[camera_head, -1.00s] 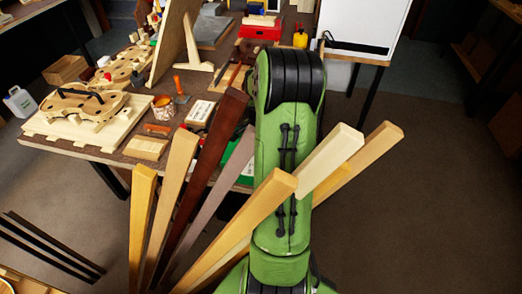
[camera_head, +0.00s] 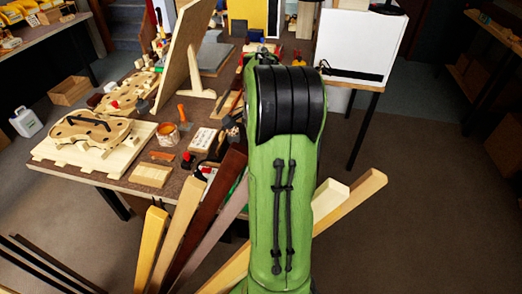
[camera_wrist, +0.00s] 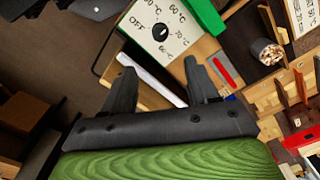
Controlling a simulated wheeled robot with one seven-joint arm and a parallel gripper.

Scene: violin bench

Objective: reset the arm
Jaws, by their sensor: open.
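My gripper (camera_wrist: 160,92) shows in the wrist view with its two dark fingers spread apart and nothing between them. Beyond the fingertips lies a pale panel with a dial (camera_wrist: 160,32), marked OFF and with temperatures. My green arm stands upright in the middle of the head view and hides part of the bench. The gripper itself cannot be made out in the head view.
The workbench (camera_head: 115,178) holds a violin body (camera_head: 88,132), a pot (camera_head: 167,134), a wooden block (camera_head: 150,175) and an upright board (camera_head: 178,55). Wooden bars (camera_head: 205,215) stand close around my arm. Floor at right (camera_head: 420,220) is clear.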

